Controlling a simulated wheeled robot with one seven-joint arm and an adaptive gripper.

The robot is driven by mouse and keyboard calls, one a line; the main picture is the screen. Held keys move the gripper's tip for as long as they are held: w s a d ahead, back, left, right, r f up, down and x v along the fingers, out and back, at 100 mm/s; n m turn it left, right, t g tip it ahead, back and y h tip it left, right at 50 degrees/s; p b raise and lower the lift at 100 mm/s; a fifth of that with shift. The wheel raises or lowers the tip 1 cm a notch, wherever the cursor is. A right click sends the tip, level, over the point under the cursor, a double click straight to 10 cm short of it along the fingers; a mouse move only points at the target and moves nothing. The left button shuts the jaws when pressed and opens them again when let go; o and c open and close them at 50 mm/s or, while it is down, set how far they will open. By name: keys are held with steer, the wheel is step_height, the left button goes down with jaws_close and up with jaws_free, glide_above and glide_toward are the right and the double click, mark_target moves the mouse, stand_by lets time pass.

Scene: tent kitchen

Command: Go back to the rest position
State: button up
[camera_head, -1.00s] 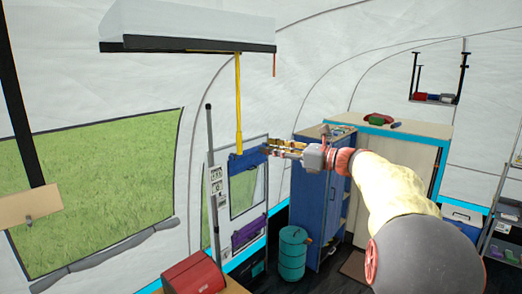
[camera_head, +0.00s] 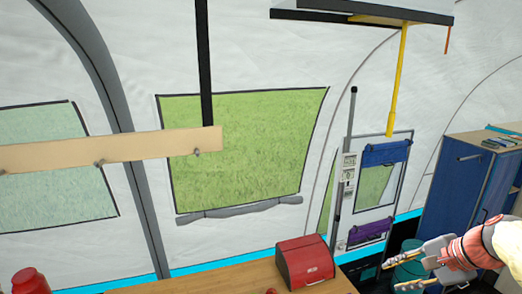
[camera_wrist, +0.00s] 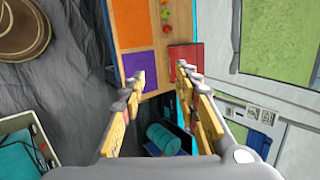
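My gripper (camera_head: 404,271) is at the lower right of the head view, in front of the teal barrel (camera_head: 409,266). Its fingers stand apart with nothing between them. The wrist view shows the gripper (camera_wrist: 160,82) from behind, also open and empty. My arm runs out of the head view at the right edge.
A wooden counter (camera_head: 235,281) with a red box (camera_head: 305,262) lies at the bottom of the head view. A blue cabinet (camera_head: 460,190) stands at the right. A shelf (camera_head: 110,150) hangs at the left. The wrist view shows a round brown object (camera_wrist: 22,27) and an open bin (camera_wrist: 22,130).

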steer(key=s+a+f+n+h+b, duration=0.2)
steer(key=s+a+f+n+b, duration=0.5)
steer(key=s+f+b, duration=0.3)
steer(key=s+a+f+n+h+b, duration=0.1)
steer(key=s+a+f+n+b, duration=0.6)
steer(key=s+f+b, duration=0.3)
step_height(320, 180, down, 5)
steer(key=shift+s+a+r+n+g+h+b, duration=0.15)
steer(key=shift+a+n+g+h+b, duration=0.25)
steer(key=shift+a, duration=0.5)
